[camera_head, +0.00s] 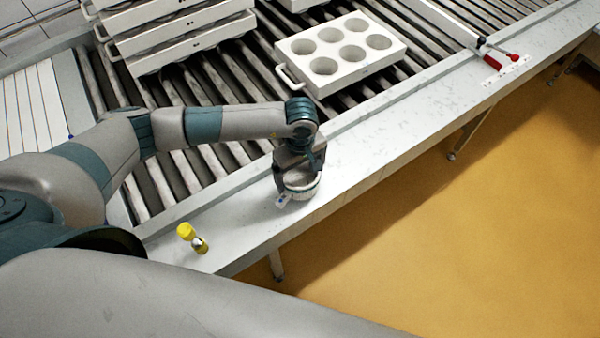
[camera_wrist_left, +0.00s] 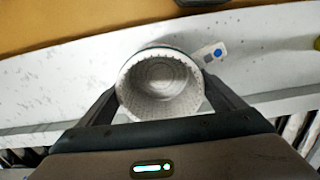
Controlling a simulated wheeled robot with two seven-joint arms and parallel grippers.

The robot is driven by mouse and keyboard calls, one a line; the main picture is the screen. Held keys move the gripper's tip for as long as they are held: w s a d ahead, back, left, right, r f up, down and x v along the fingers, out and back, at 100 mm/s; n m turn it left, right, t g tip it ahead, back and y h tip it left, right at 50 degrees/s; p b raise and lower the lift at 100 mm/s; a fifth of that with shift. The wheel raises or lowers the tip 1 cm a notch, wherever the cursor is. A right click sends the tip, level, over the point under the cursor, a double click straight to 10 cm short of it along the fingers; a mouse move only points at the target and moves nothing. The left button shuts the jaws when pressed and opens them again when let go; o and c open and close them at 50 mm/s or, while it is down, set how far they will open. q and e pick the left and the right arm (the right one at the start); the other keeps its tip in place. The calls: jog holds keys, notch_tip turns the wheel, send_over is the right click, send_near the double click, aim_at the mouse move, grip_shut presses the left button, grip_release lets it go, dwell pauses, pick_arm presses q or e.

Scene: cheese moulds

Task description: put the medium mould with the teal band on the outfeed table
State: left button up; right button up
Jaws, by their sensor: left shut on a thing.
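A round, open, light-coloured mould stands on the pale front ledge of the conveyor in the head view. A teal band (camera_head: 301,196) shows near its base. My left gripper (camera_head: 299,168) comes down over it and is shut on it. In the left wrist view, the mould (camera_wrist_left: 160,85) sits between the two dark fingers, which press on its sides, and its ribbed inside looks empty. A white tag with a blue dot (camera_wrist_left: 212,52) sticks out beside the mould. Whether the mould touches the ledge is hard to tell. My right gripper is not in view.
A white tray with several round holes (camera_head: 293,84) lies on the roller conveyor (camera_head: 180,165). Stacked white trays (camera_head: 185,38) stand at the back left. A yellow-topped item (camera_head: 186,231) stands on the ledge's near left. A red-handled item (camera_head: 493,61) lies right. The ledge (camera_head: 390,140) is clear between.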

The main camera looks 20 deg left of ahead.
pick_arm(q)
jog(key=shift+f, duration=0.45)
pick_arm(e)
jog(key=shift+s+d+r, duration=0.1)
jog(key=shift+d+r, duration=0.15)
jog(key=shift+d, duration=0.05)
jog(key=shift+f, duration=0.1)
pick_arm(q)
jog(key=shift+f, duration=0.15)
jog(key=o, duration=1)
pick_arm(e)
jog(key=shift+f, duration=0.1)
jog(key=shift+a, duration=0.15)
